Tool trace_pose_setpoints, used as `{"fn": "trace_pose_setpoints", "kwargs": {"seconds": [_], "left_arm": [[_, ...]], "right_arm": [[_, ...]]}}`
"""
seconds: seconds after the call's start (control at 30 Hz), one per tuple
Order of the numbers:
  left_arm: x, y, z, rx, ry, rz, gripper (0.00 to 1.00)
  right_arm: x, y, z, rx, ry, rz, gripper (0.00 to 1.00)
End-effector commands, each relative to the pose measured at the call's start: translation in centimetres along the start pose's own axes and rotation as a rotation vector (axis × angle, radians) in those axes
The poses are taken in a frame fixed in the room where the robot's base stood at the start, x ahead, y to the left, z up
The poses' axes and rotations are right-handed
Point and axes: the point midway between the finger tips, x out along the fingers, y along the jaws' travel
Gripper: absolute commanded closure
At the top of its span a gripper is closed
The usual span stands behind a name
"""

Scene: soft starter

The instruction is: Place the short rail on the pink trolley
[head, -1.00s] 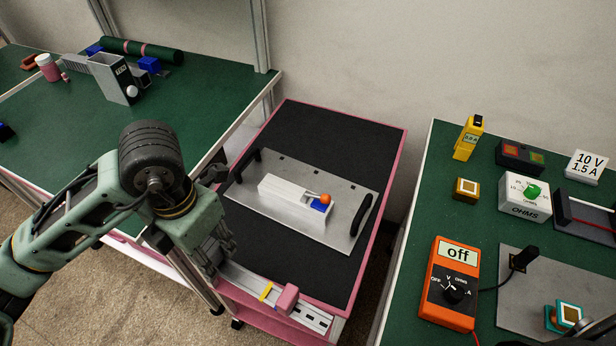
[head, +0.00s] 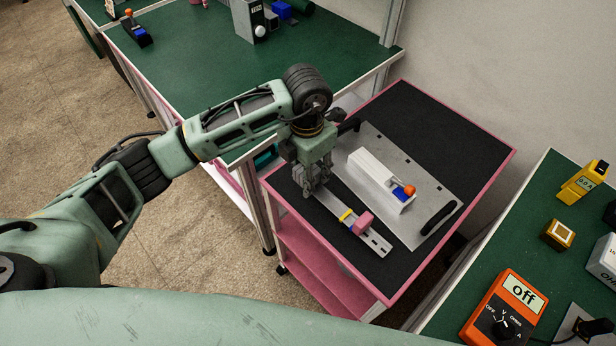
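The short rail (head: 350,223) is a light metal strip with a yellow piece and a pink block on it. It lies over the black top of the pink trolley (head: 443,127), in the strip of mat left of the grey plate, roughly along that plate's near edge. My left gripper (head: 312,188) points down at the rail's far left end, with its fingers around that end, shut on it. The fingers partly hide that end. I cannot tell whether the rail's underside touches the mat. My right gripper is not in view.
The grey plate (head: 440,190) with black handles carries a white box (head: 375,173) with a blue part and an orange ball. A green table (head: 190,60) stands behind left. Another at right holds an orange meter (head: 505,308). Bare mat lies behind the plate.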

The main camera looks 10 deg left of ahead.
Motion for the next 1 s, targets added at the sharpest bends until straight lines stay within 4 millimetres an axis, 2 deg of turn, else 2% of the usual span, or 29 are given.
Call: {"fn": "trace_pose_setpoints", "kwargs": {"seconds": [0.17,0.43,0.77,0.8,1.0], "left_arm": [[0.6,0.2,0.5,0.001,0.001,-0.001,1.00],[4.0,0.2,0.4,0.001,0.001,-0.001,1.00],[4.6,0.2,0.5,0.001,-0.001,0.001,1.00],[4.7,0.2,0.4,0.001,-0.001,0.001,0.61],[4.5,0.2,0.4,0.001,0.000,0.000,0.43]], "right_arm": [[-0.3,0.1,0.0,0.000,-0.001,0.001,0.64],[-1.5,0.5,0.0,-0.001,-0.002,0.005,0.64],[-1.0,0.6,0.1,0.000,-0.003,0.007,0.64],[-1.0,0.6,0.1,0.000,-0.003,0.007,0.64],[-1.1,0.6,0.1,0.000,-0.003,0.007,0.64]]}}
